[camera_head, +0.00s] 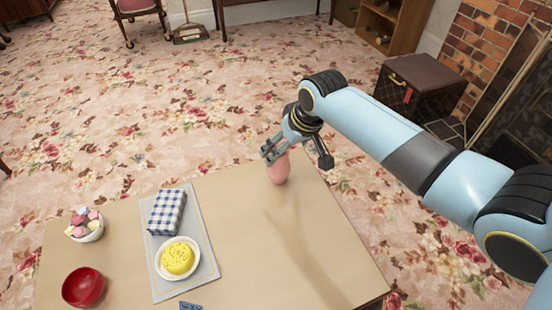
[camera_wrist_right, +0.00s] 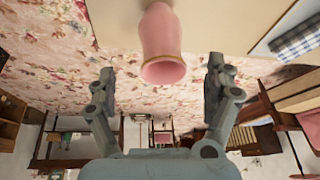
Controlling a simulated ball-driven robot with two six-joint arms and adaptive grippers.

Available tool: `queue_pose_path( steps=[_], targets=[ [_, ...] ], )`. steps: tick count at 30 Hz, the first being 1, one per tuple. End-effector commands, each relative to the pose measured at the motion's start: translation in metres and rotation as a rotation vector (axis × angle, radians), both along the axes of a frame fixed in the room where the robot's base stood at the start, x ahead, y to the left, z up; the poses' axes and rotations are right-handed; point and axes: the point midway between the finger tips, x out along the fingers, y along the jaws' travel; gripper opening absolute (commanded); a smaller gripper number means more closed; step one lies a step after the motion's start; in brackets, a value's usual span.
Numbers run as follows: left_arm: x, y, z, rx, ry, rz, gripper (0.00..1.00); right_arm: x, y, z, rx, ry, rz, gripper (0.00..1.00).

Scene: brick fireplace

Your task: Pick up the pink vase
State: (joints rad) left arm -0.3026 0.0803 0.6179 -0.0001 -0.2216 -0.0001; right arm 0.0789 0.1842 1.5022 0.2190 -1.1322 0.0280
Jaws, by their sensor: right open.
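The pink vase (camera_head: 279,171) stands upright near the far edge of the tan table (camera_head: 238,208). In the right wrist view the vase (camera_wrist_right: 161,45) shows with its round mouth facing the camera, ahead of the space between the fingers. My right gripper (camera_head: 296,158) is at the upper part of the vase, with its fingers apart. In the right wrist view my right gripper (camera_wrist_right: 162,84) is open, with one finger on each side and clear gaps to the vase. My left gripper is not in view.
On the table's left part are a red bowl (camera_head: 83,287), a bowl of colourful pieces (camera_head: 86,236), and a grey mat (camera_head: 160,288) with a checkered cloth (camera_head: 167,212) and a plate of yellow food (camera_head: 178,257). The table's right half is clear. A dark chest (camera_head: 421,84) stands beyond.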

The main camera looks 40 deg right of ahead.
Motion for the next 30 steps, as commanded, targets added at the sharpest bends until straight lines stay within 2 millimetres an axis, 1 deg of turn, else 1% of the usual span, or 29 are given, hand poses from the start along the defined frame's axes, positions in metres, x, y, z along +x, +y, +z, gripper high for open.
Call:
queue_pose_path(
  steps=[1, 2, 5, 8, 12, 15, 19, 23, 24, 26, 30],
  targets=[
    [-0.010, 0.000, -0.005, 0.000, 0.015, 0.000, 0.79, 0.003, 0.001, -0.010, 0.001, 0.001, 0.000, 0.86],
    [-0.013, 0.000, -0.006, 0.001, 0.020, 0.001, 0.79, 0.004, 0.001, -0.012, 0.001, 0.001, 0.000, 0.86],
    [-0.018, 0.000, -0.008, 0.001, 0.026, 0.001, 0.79, 0.007, 0.001, -0.017, 0.001, 0.000, 0.000, 0.86],
    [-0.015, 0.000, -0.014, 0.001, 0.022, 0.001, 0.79, 0.010, 0.002, -0.029, 0.002, 0.000, 0.000, 0.86],
    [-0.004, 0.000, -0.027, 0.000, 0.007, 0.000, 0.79, 0.018, 0.003, -0.052, 0.001, 0.002, 0.000, 0.86],
    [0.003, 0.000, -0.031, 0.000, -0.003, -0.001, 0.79, 0.023, 0.004, -0.062, 0.001, 0.001, 0.000, 0.86],
    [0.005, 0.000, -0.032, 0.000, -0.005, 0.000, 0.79, 0.025, 0.004, -0.065, 0.000, -0.001, 0.001, 0.86],
    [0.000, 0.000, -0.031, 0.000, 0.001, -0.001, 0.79, 0.025, 0.004, -0.063, 0.000, -0.001, 0.001, 0.86],
    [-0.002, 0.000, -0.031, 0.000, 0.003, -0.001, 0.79, 0.025, 0.004, -0.063, 0.000, -0.001, 0.001, 0.85],
    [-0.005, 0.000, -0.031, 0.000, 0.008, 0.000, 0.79, 0.025, 0.004, -0.063, 0.000, -0.001, 0.001, 0.77],
    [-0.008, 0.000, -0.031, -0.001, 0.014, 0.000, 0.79, 0.025, 0.004, -0.063, 0.000, -0.001, 0.001, 0.59]
  ],
)
